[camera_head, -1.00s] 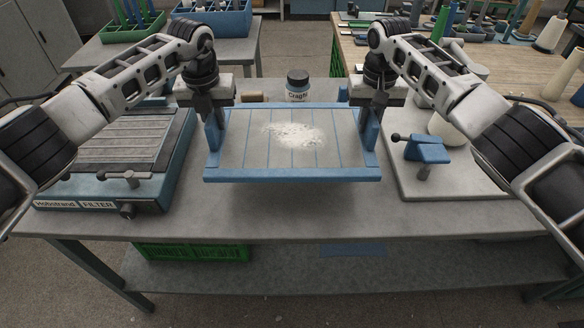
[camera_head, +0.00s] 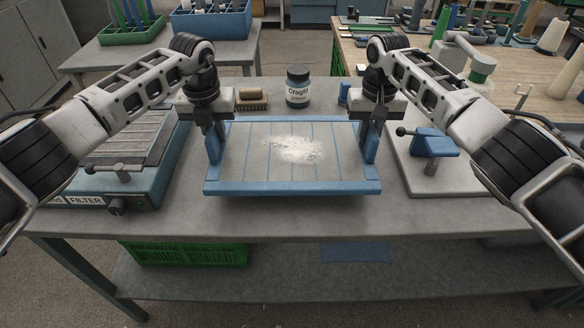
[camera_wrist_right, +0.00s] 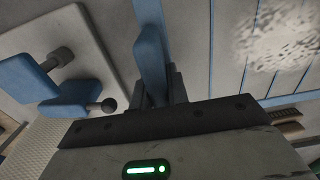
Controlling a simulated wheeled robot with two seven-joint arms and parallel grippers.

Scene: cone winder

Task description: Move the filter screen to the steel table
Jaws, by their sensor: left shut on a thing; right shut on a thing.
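The filter screen (camera_head: 292,187) is a blue frame with a grey slatted face and a heap of white fluff (camera_head: 292,148) on it. It spans the space between my two grippers, roughly level over the grey table (camera_head: 290,222). My left gripper (camera_head: 213,135) is shut on its upright left handle. My right gripper (camera_head: 372,130) is shut on its upright right handle. The right wrist view shows the blue handle (camera_wrist_right: 151,45) between the right fingers. A dark shadow lies under the screen's front edge; the size of the gap below is hard to tell.
A blue filter housing (camera_head: 120,185) stands at the left. A labelled jar (camera_head: 298,88) and a brush (camera_head: 252,98) stand behind the screen. At the right a pale plate (camera_head: 445,178) carries a blue clamp-like part (camera_head: 432,143). The table's front strip is clear.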

